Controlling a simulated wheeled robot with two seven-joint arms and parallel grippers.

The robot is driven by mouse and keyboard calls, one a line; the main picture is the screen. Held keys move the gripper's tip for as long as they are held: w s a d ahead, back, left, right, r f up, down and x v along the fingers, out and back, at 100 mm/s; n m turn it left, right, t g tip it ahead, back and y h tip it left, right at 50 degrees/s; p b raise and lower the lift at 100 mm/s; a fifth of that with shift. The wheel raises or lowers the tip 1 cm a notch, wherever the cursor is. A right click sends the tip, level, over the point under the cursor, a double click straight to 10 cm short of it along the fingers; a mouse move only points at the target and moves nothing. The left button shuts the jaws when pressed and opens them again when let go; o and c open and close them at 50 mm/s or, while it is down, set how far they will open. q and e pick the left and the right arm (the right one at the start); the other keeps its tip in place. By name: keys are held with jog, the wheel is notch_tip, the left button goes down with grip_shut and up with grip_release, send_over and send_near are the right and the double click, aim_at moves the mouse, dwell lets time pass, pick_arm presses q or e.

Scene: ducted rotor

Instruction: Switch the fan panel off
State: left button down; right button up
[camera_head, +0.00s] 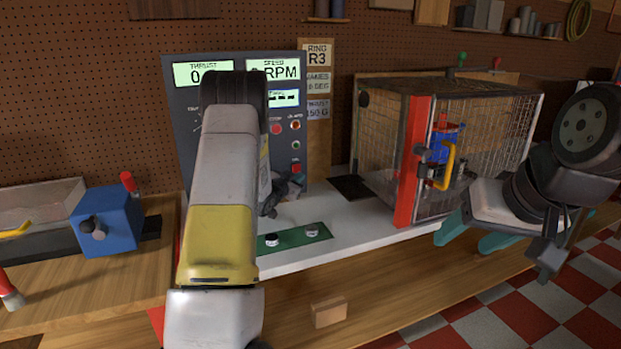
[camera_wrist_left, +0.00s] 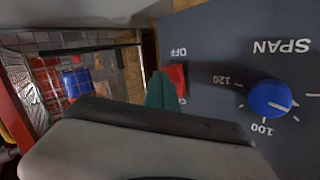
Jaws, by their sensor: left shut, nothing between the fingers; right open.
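The fan panel (camera_head: 235,62) is a dark grey upright board with lit thrust and speed displays, partly hidden behind my left arm. Its red rocker switch (camera_head: 296,167) is low on the right side. In the left wrist view the red switch (camera_wrist_left: 180,78) has an upside-down OFF label above it. My left gripper (camera_wrist_left: 162,90) is shut and empty, its teal fingertips close beside the switch; I cannot tell whether they touch. My right gripper (camera_head: 475,236) is open and empty, in front of the mesh cage.
A mesh cage (camera_head: 520,130) with a red post and yellow handle stands right of the panel. A blue knob (camera_wrist_left: 270,98) marked SPAN is near the switch. A blue clamp box (camera_head: 105,222) is at left. A wooden block (camera_head: 328,312) lies on the bench's front part.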

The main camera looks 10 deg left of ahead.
pick_arm(q)
jog(key=shift+w+a+f, duration=0.2)
jog(key=shift+w+a, duration=0.05)
jog(key=shift+w, duration=0.1)
dwell(0.6)
dwell(0.3)
jog(key=shift+s+d+r, duration=0.35)
jog(key=shift+s+d, duration=0.1)
jog(key=shift+s, duration=0.25)
jog(key=shift+s+d+r, duration=0.35)
jog(key=shift+s+d, duration=0.1)
jog(key=shift+s, duration=0.15)
jog(key=shift+s+d+r, duration=0.4)
jog(key=shift+s, duration=0.25)
jog(key=shift+s+d+r, duration=0.35)
jog(key=shift+s+d, duration=0.1)
jog(key=shift+s, duration=0.15)
